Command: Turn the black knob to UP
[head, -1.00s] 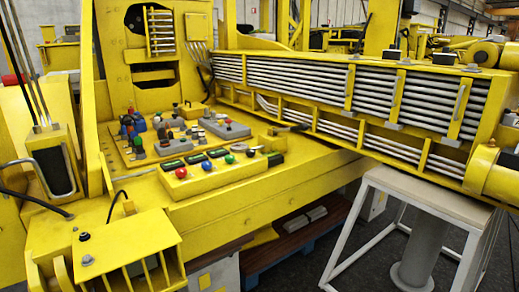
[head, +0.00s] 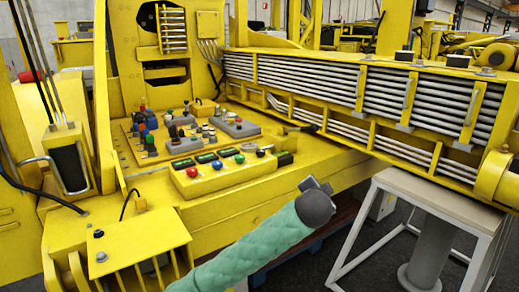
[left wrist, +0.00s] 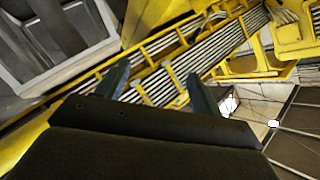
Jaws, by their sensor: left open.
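A black knob (head: 260,152) sits at the right end of a row on the yellow control box, beside a green knob (head: 240,159), a blue knob (head: 217,164) and a red knob (head: 191,173). Its setting is too small to read. My left arm, in a green sleeve, reaches in from the bottom of the head view and ends in a grey part in front of the yellow deck, right of and below the box. My left gripper (left wrist: 158,88) shows in the left wrist view with its two dark fingers apart and nothing between them. My right gripper is not in view.
More coloured knobs and levers (head: 150,143) stand on the panel behind the box. A long yellow boom (head: 370,85) with grey pipes runs along the right. A white-framed stand (head: 440,195) is at the lower right. The yellow deck front edge (head: 230,215) lies below the box.

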